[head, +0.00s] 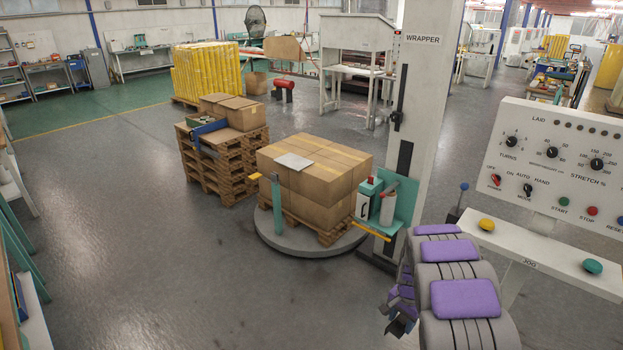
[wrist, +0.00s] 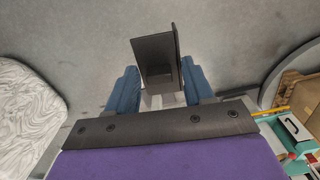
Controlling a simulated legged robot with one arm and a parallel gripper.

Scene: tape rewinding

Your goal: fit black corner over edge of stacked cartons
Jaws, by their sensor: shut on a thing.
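The stacked cartons (head: 315,170) sit on a wooden pallet on the round grey turntable (head: 300,241) in the middle of the head view. My gripper (head: 400,318) is low in that view, in front and to the right of the cartons, well apart from them. In the wrist view my gripper (wrist: 163,98) has its blue fingers on either side of the black corner (wrist: 155,62) and is shut on it. The corner is an angled black piece that sticks out beyond the fingertips. The finger contact is partly hidden.
The wrapper column (head: 428,120) with its teal carriage (head: 398,212) stands right of the cartons. A control panel (head: 560,160) is at the right. Stacked pallets with boxes (head: 225,160) stand behind left. Floor at front left is clear.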

